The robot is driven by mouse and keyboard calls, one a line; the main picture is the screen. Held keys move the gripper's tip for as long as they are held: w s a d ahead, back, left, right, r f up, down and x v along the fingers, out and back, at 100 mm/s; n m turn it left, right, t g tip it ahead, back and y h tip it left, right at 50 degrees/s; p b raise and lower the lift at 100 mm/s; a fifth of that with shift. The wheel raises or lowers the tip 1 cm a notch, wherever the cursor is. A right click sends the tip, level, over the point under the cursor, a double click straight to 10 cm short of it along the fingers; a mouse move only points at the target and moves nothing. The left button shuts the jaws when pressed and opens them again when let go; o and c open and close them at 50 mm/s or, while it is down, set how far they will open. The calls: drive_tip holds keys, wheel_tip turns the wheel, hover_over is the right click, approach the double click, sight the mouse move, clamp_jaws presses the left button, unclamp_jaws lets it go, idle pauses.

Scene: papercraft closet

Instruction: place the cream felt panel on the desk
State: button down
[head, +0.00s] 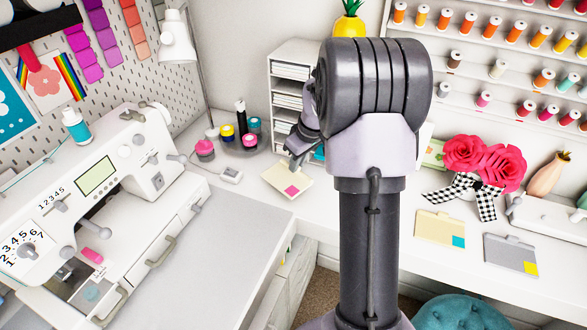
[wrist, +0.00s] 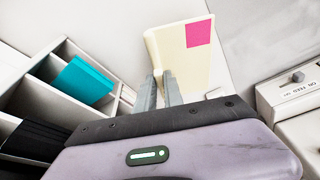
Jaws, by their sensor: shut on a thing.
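A cream felt panel with a magenta square is in my gripper (head: 294,163). In the head view the panel (head: 283,174) is at the back of the desk (head: 240,196), left of my arm, and looks tilted. In the wrist view my gripper (wrist: 160,88) has its two fingers close together at the lower edge of the panel (wrist: 172,52), with the magenta square at its upper right. I cannot tell whether the panel touches the desk. Another cream panel (head: 436,226) with a teal square lies on the desk to the right.
A grey panel (head: 511,254) with a yellow square lies at the right. A white shelf unit (head: 285,72) stands behind my gripper. A sewing machine (head: 110,175) fills the left.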

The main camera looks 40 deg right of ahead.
drive_tip(key=shift+w+d+f, duration=0.1)
drive_tip(key=shift+w+f, duration=0.05)
drive_tip(key=shift+w, duration=0.3)
drive_tip(key=shift+w+d+f, duration=0.1)
drive_tip(key=shift+w, duration=0.35)
wheel_tip(320, 180, down, 3)
drive_tip(key=shift+f+b, duration=0.2)
drive_tip(key=shift+b, duration=0.65)
drive_tip(key=shift+r, duration=0.1)
drive_tip(key=c, duration=1.5)
unclamp_jaws()
drive_tip(key=shift+o, duration=0.2)
